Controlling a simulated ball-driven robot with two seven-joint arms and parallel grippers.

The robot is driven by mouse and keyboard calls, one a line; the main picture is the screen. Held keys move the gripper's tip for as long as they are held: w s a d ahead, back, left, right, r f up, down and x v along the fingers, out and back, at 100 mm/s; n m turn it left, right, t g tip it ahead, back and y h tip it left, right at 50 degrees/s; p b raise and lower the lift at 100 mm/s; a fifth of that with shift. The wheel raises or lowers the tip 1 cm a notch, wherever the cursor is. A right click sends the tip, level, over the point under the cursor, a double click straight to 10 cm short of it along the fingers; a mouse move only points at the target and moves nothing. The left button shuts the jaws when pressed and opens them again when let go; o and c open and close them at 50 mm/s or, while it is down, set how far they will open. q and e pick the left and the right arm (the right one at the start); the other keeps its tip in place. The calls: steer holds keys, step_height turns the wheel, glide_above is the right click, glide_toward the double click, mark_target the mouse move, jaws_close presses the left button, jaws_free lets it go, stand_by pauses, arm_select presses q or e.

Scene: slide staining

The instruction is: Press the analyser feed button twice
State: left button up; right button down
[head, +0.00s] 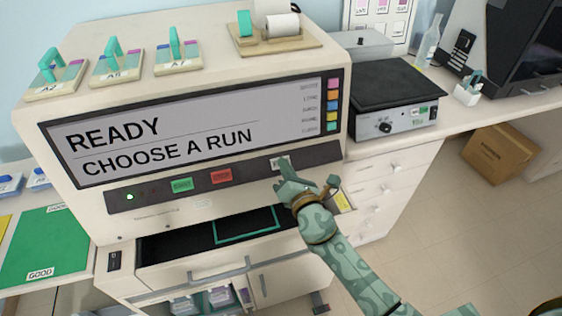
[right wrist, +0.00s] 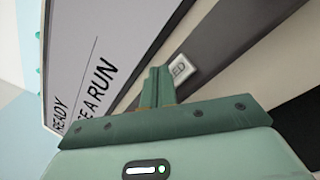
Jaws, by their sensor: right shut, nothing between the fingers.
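The analyser (head: 200,130) is a large cream machine with a screen (head: 190,125) reading "READY" and "CHOOSE A RUN". A dark strip below the screen holds a green button (head: 182,185), a red button (head: 221,176) and, at its right, the pale feed button (head: 275,163). My right gripper (head: 284,163) is shut and empty, its fingertips at the feed button and partly covering it. In the right wrist view the feed button (right wrist: 181,68) shows the letters "ED" just beyond the closed fingers (right wrist: 157,78). I cannot tell whether they touch it. My left gripper is out of view.
An open dark drawer (head: 170,247) with a teal frame lies below the strip. Slide holders (head: 117,68) and a paper roll (head: 282,26) stand on top of the analyser. A black-topped device (head: 395,85) stands to its right. A cardboard box (head: 501,152) sits on the floor.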

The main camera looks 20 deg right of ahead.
steer(key=shift+s+r+p, duration=1.65)
steer(key=shift+s+r, duration=0.1)
steer(key=shift+r, duration=0.05)
stand_by(1.3)
